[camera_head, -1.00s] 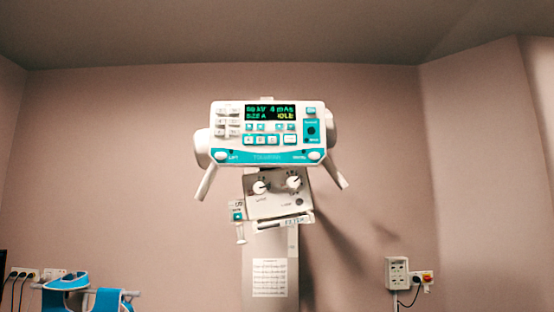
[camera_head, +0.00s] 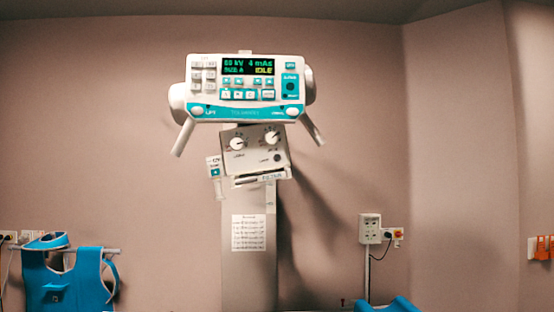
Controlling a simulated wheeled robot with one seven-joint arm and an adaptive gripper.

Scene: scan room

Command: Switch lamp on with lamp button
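A small dark round spot (camera_head: 277,157) sits under the right knob and may be a button. The labels are too small to read, so I cannot tell which control is the lamp button. No lamp light shows on the wall. My gripper is not in view.
A pale column (camera_head: 248,275) with a paper sheet (camera_head: 249,233) stands below the box. Blue aprons (camera_head: 70,283) hang on a rail at the lower left. A wall socket box (camera_head: 370,229) is at right. A blue object (camera_head: 388,304) shows at the bottom edge.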

